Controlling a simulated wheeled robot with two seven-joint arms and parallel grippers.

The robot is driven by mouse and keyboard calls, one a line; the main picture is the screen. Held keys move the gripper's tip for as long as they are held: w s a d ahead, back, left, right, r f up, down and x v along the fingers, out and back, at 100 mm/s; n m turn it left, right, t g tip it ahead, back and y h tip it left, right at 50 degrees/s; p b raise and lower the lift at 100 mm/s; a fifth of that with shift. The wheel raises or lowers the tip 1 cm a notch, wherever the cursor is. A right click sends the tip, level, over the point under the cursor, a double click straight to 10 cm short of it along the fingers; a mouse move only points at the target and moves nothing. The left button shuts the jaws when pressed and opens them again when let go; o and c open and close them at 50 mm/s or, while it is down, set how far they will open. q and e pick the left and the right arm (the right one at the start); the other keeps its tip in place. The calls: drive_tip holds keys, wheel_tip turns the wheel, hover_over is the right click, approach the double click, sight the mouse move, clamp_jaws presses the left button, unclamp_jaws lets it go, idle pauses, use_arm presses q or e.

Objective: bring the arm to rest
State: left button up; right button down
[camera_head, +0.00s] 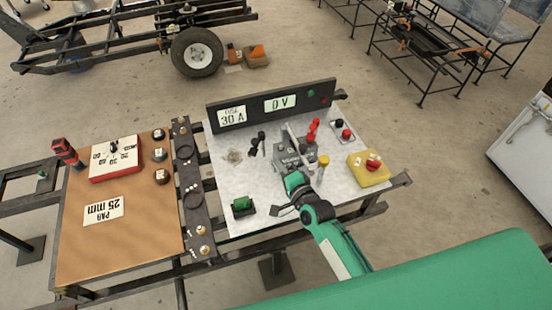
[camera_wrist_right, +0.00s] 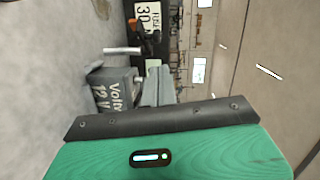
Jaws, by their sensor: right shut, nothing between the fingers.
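My right arm reaches in from the lower right of the head view, over the metal-topped bench (camera_head: 235,185). My right gripper (camera_head: 290,164) is over the middle of that bench, close to a grey block with a pale lever (camera_head: 291,133). It is shut and empty. In the right wrist view the grey block (camera_wrist_right: 115,92), marked "Volt" and "12 V", stands just left of the grey fingers (camera_wrist_right: 157,85). I cannot tell whether they touch it. My left gripper is not in view.
A display panel (camera_head: 270,105) reading 30 A and 0 V stands behind. A yellow box with a red knob (camera_head: 369,169) is right, a green switch (camera_head: 243,206) front left. A brown-topped bench (camera_head: 140,225) adjoins on the left.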

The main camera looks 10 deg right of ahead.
drive_tip(key=s+d+n+g+h, duration=0.25)
drive_tip(key=s+n+g, duration=0.2)
drive_tip(key=s, duration=0.55)
drive_tip(key=s+d+n+g+h, duration=0.1)
drive_tip(key=s+d+n+g, duration=0.4)
drive_tip(key=s, duration=0.5)
drive_tip(key=s+d+n+g+h, duration=0.1)
drive_tip(key=s+d+n+g, duration=0.15)
drive_tip(key=s+n, duration=0.55)
wheel_tip(320, 180, down, 30)
drive_tip(key=s+m+g, duration=0.2)
drive_tip(key=s, duration=0.1)
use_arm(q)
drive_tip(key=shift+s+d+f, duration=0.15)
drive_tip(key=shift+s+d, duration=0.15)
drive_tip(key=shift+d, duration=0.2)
use_arm(e)
drive_tip(key=s+d+f, duration=0.3)
drive_tip(key=s+f, duration=1.5)
drive_tip(key=f, duration=0.2)
drive_tip(key=shift+s+f+g, duration=0.15)
drive_tip(key=shift+s+g, duration=0.25)
